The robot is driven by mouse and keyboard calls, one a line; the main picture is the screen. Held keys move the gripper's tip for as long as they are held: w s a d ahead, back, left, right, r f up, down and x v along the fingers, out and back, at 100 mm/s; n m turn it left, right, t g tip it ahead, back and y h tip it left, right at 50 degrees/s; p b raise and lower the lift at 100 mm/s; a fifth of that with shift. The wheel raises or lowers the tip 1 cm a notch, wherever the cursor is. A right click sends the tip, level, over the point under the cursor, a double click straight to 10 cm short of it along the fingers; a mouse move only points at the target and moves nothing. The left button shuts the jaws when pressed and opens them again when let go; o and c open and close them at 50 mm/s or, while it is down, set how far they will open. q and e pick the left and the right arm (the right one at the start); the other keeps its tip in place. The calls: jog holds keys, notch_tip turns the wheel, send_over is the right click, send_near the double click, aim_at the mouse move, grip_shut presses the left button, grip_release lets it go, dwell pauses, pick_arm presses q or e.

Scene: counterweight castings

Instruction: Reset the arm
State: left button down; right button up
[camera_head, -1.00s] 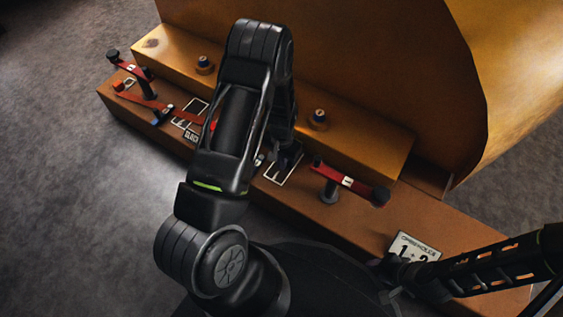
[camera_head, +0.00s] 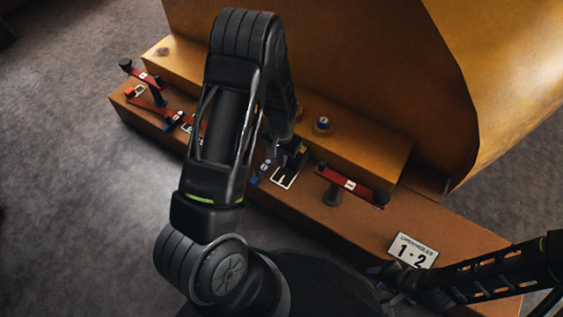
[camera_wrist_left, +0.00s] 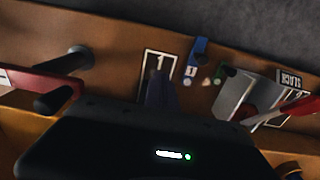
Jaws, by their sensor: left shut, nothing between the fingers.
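My left gripper (camera_head: 288,156) is shut and empty. It hangs over the low brown ledge, close to a white-framed marking with a "1" (camera_head: 284,177). The left wrist view shows its dark finger (camera_wrist_left: 163,97) in front of that marking (camera_wrist_left: 158,66). A red crank handle (camera_head: 350,184) on a dark post stands to the right of the gripper, apart from it. Another red crank (camera_head: 140,74) stands at the far left. A small blue tag (camera_head: 259,172) lies beside the marking. My right gripper (camera_head: 388,277) is at the lower right, dark and unclear.
A yellow-brown casting (camera_head: 330,50) rises behind the ledge (camera_head: 450,230). A blue-topped knob (camera_head: 322,125) sits on the upper step. A plate reading "1 · 2" (camera_head: 412,251) lies at the right. A "SLACK" label (camera_wrist_left: 290,78) shows in the left wrist view. Grey floor (camera_head: 70,170) is clear at left.

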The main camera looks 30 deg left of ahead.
dwell(0.6)
